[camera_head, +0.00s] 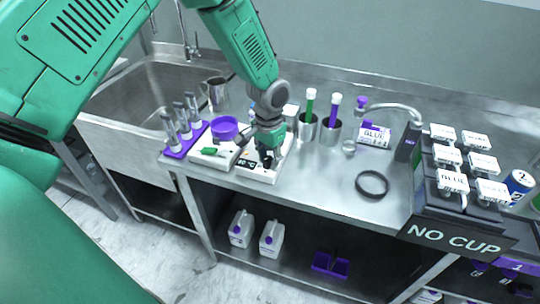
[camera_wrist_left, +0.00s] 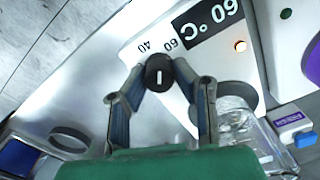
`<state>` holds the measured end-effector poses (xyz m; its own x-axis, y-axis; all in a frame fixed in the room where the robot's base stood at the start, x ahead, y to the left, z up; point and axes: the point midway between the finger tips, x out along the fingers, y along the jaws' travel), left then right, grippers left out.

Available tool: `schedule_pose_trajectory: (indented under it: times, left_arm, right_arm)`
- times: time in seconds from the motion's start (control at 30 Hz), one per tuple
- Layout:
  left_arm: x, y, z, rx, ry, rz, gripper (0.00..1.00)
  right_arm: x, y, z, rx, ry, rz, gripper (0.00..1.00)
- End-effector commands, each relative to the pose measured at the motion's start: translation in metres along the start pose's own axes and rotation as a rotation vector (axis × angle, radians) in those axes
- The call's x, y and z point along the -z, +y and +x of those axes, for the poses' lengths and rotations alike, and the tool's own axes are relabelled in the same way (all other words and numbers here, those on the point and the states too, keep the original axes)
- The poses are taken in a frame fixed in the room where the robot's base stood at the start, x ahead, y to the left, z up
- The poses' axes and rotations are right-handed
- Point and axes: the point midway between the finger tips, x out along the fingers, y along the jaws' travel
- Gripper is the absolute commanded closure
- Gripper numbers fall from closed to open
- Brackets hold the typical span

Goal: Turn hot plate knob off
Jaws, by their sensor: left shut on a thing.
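The white hot plate (camera_head: 258,177) stands near the front edge of the steel counter. In the left wrist view its panel (camera_wrist_left: 205,58) carries a "60 °C" label, scale marks 40 and 60, and a lit orange lamp (camera_wrist_left: 240,46). The black round knob (camera_wrist_left: 158,73) has a short white line on its face. My left gripper (camera_head: 268,157) reaches down over the hot plate from above. In the left wrist view the gripper (camera_wrist_left: 159,80) has one finger on each side of the knob and is shut on it. In the head view the gripper hides the knob.
A second white device with a purple dish (camera_head: 224,128) and a purple tube rack (camera_head: 184,142) stand left of the hot plate. Steel cups (camera_head: 328,134) stand behind right. A black ring (camera_head: 372,184) lies on the counter. Black "NO CUP" rack (camera_head: 455,238) is at right.

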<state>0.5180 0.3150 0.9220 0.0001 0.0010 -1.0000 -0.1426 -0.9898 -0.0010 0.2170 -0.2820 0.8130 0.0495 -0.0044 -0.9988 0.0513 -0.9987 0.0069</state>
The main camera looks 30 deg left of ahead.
Motion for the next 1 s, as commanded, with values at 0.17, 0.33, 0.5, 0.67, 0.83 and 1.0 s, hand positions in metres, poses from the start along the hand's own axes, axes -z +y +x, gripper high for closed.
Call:
schedule_pose_trajectory:
  times: [0.17, 0.33, 0.5, 0.67, 0.83, 1.0]
  left_arm:
    - [-0.001, -0.001, -0.001, 0.004, -0.004, -0.168, 1.0]
    - [-0.002, -0.001, 0.0, 0.003, -0.004, -0.33, 1.0]
    - [-0.001, -0.001, -0.001, 0.003, -0.003, -0.492, 1.0]
    - [-0.002, -0.001, 0.0, 0.003, -0.003, -0.644, 1.0]
    - [-0.002, -0.001, 0.0, 0.003, -0.004, -0.805, 1.0]
    - [-0.002, -0.001, 0.0, 0.002, -0.004, -0.966, 1.0]
  right_arm:
    - [0.001, 0.0, -0.009, 0.0, 0.0, 0.0, 0.6]
    - [0.001, 0.0, -0.014, 0.0, 0.0, 0.0, 0.6]
    - [0.001, 0.0, -0.02, 0.0, 0.0, 0.0, 0.6]
    - [0.001, 0.0, -0.024, 0.0, 0.0, 0.0, 0.6]
    - [0.002, 0.0, -0.029, 0.0, 0.0, 0.0, 0.6]
    - [0.002, 0.0, -0.033, 0.0, 0.0, 0.0, 0.6]
